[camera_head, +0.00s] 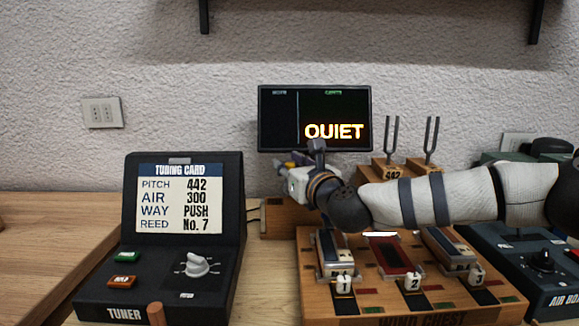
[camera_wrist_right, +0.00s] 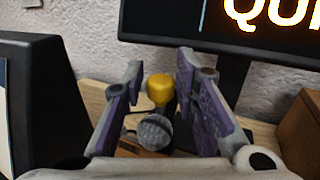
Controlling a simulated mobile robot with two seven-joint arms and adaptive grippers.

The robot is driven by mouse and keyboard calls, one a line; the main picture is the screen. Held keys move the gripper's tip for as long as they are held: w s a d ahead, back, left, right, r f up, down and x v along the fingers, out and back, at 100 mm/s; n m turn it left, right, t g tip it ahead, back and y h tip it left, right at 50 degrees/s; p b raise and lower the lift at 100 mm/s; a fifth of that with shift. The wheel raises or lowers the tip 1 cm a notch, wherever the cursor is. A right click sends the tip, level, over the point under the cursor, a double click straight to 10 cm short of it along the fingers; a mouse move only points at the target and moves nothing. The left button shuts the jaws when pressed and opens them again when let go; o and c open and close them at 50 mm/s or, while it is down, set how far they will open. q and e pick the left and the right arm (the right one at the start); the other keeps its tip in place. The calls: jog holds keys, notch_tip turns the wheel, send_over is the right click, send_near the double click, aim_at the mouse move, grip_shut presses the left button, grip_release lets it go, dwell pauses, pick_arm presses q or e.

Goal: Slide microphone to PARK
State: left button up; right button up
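The microphone (camera_wrist_right: 154,132) has a round grey mesh head, with a yellow knob (camera_wrist_right: 160,89) just beyond it in the right wrist view. My right gripper (camera_wrist_right: 160,82) has its two purple-padded fingers on either side of the yellow knob. The fingers are apart, with a narrow gap on the left; I cannot tell whether the right finger touches the knob. In the head view my right gripper (camera_head: 292,172) is below the QUIET screen, and hides most of the microphone. No PARK marking is readable. My left gripper is not in view.
The screen (camera_head: 278,125) stands behind my gripper. A black tuner (camera_head: 140,259) is at left, the wooden wind chest (camera_head: 408,306) in front at right. Tuning forks (camera_head: 391,140) stand behind my right arm. A dark air box (camera_head: 540,285) is far right.

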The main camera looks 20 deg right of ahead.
grip_shut()
jog(key=shift+w+a+f+b, duration=0.1)
jog(key=shift+w+a+b, duration=0.1)
jog(key=shift+a, duration=0.5)
jog(key=shift+w+a+f+b, duration=0.1)
jog(key=shift+w+a+b, duration=0.1)
jog(key=shift+a, duration=0.5)
jog(key=shift+a+r, duration=0.1)
jog(key=shift+a, duration=0.2)
jog(key=shift+r, duration=0.15)
jog(key=shift+c, duration=0.6)
grip_release()
jog(key=shift+o, duration=0.6)
jog(key=shift+w+a, duration=0.1)
